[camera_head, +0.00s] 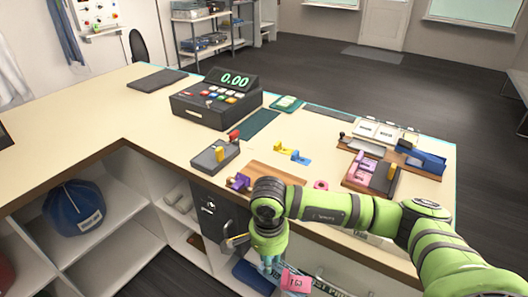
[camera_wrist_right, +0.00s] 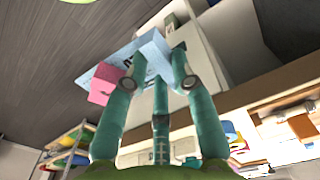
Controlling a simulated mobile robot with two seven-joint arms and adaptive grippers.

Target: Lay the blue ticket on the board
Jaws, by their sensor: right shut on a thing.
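My right gripper (camera_head: 272,264) hangs in front of the counter, below its top, with its fingers pointing down. It is shut on a pale blue ticket (camera_wrist_right: 152,52) with dark lettering. A pink piece (camera_wrist_right: 103,86) shows beside the ticket at one fingertip; in the head view this pink piece (camera_head: 296,281) bears a number. I cannot tell whether it is part of the ticket. A flat brown wooden board (camera_head: 280,173) lies on the counter near its front edge, above and apart from the gripper; my arm partly covers it. My left gripper is not in view.
On the counter (camera_head: 135,112) stand a cash register (camera_head: 215,104) and a dark card terminal (camera_head: 215,154). Small purple (camera_head: 239,182), yellow-and-blue (camera_head: 302,158) and pink (camera_head: 321,185) pieces lie around the board. Trays (camera_head: 371,174) crowd the right end. Open shelves are below.

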